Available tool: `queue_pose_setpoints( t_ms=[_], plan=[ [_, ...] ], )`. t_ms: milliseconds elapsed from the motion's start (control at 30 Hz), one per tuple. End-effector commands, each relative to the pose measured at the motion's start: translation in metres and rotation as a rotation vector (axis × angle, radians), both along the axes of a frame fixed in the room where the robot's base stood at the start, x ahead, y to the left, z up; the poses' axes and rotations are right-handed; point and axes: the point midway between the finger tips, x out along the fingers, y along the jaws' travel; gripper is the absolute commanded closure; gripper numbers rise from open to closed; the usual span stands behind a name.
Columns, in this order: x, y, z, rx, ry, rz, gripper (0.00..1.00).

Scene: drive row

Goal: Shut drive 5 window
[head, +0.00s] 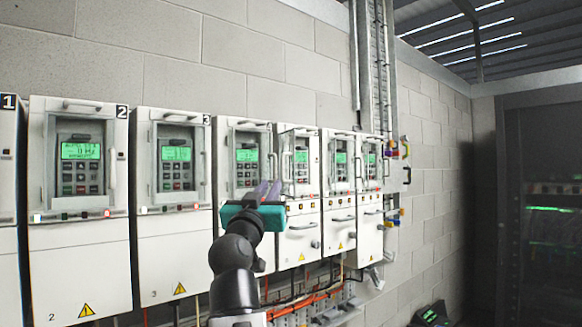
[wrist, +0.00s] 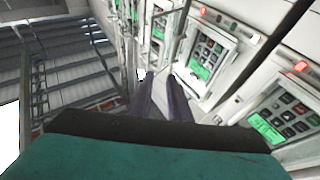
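Drive 5 (head: 298,222) is the light grey cabinet just past my gripper in the head view. Its green display and keypad (head: 301,166) show. A pale upright handle (head: 286,166) stands at the left of the keypad; I cannot tell clearly how far the drive 5 window is swung open. My gripper (head: 267,190) is in front of drives 4 and 5, below the display height. In the wrist view its two purple fingers (wrist: 161,84) are apart, with nothing seen between them. A thin upright bar (wrist: 181,38) shows just beyond the tips; contact is not visible.
Drive 2 (head: 80,260), drive 3 (head: 173,255) and drive 4 (head: 228,180) stand in line to the left, with more drives to the right. Cable runs (head: 315,297) pass below. A dark rack (head: 535,200) stands at the far right.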

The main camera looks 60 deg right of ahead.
Motion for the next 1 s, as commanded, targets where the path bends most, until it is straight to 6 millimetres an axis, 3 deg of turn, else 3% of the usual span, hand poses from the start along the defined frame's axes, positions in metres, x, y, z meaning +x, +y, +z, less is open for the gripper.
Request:
queue_pose_setpoints(
  t_ms=[333,1000],
  plan=[
    [0.007,-0.020,0.012,0.000,0.003,-0.002,0.83],
    [0.034,-0.094,0.043,0.001,0.004,-0.004,0.83]
  ],
)
